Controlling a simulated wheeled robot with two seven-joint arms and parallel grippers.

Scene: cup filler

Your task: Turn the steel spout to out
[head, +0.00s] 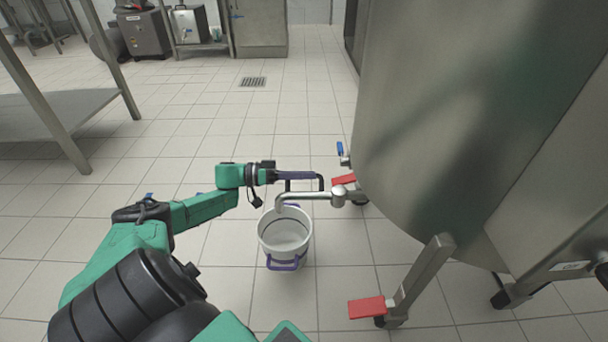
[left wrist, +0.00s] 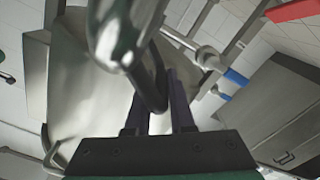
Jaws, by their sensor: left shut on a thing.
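The steel spout (head: 310,195) reaches left from the large steel tank and bends down at its free end, over the white bucket (head: 262,243). A dark bar-like handle (head: 322,184) stands up along the spout. My left gripper (head: 312,177) comes in from the left above the spout and is shut on this handle. In the left wrist view the shiny spout (left wrist: 112,35) is close in front, with the dark handle (left wrist: 157,85) between the fingers. My right gripper is not in view.
The steel tank (head: 450,130) fills the right side, with legs and red feet (head: 367,307) on the floor. A blue-handled valve (head: 341,150) sits behind the spout. A steel table (head: 70,108) stands at the left.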

